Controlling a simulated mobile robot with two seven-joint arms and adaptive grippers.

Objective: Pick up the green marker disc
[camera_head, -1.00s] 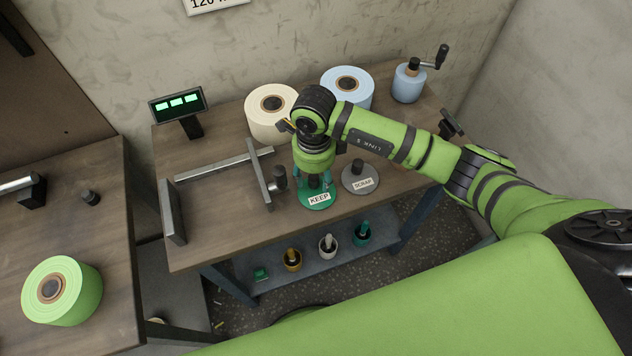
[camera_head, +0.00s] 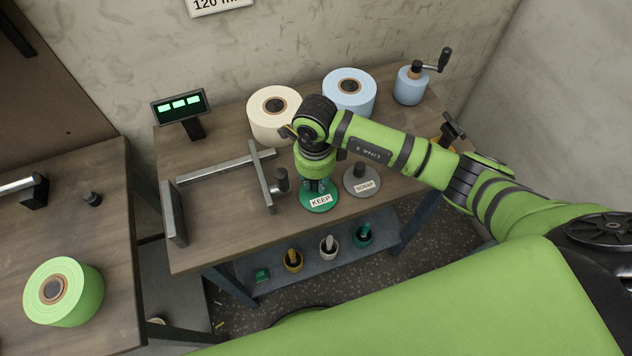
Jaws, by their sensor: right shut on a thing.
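The green marker disc (camera_head: 319,204) carries a white KEEP label and sits at the front of the wooden table. My right gripper (camera_head: 319,187) points down over it and is shut on its upright middle part. The wrist hides most of the grip, and I cannot tell whether the disc touches the table. The grey SCRAP disc (camera_head: 362,182) stands just to the right with its knob up. My left gripper is not in view.
A cream roll (camera_head: 272,127) and a blue roll (camera_head: 352,101) stand behind the wrist. A metal measuring frame (camera_head: 218,168) lies to the left, its slider knob close to the gripper.

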